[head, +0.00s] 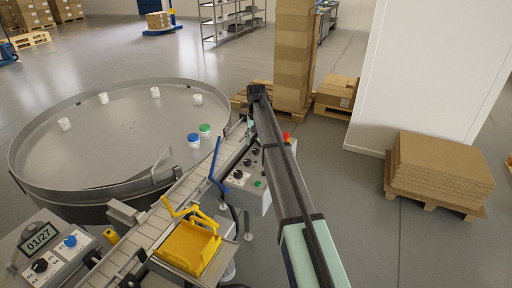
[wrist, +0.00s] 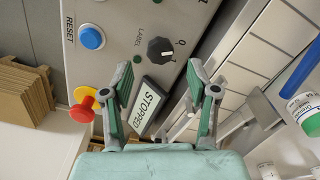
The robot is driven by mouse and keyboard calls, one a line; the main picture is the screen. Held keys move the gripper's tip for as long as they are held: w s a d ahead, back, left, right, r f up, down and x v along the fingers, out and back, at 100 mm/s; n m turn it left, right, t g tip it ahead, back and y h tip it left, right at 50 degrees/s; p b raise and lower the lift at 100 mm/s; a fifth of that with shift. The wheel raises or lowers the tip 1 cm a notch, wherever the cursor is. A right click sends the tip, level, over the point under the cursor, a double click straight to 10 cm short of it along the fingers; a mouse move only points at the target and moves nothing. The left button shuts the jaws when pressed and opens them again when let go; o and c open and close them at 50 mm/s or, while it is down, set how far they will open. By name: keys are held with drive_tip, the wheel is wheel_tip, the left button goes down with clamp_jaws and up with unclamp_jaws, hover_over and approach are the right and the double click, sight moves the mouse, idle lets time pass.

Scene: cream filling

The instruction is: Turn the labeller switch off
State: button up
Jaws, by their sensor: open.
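The labeller switch (wrist: 160,50) is a black rotary knob on a grey panel, beside the word LABEL, in the wrist view. Its pale pointer mark lies toward the right of the picture, near a small printed sign; I cannot tell its exact setting. My gripper (wrist: 160,66) is open and empty, its two green-padded fingers spread on either side of the picture, just below the knob in view. No contact with the knob shows. A STOPPED display (wrist: 149,102) shows between the fingers. In the head view my arm covers part of the grey control box (head: 240,197).
The panel also carries a blue RESET button (wrist: 92,38) and a red stop button (wrist: 83,108) on yellow, near the left finger. A conveyor (head: 180,192) runs beside the box. A round turntable (head: 110,150) with small jars and a yellow fixture (head: 188,248) stand left.

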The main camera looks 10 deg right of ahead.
sight(256, 150)
wheel_tip(256, 150, up, 8)
drive_tip(key=shift+f, duration=0.2)
idle(0.3)
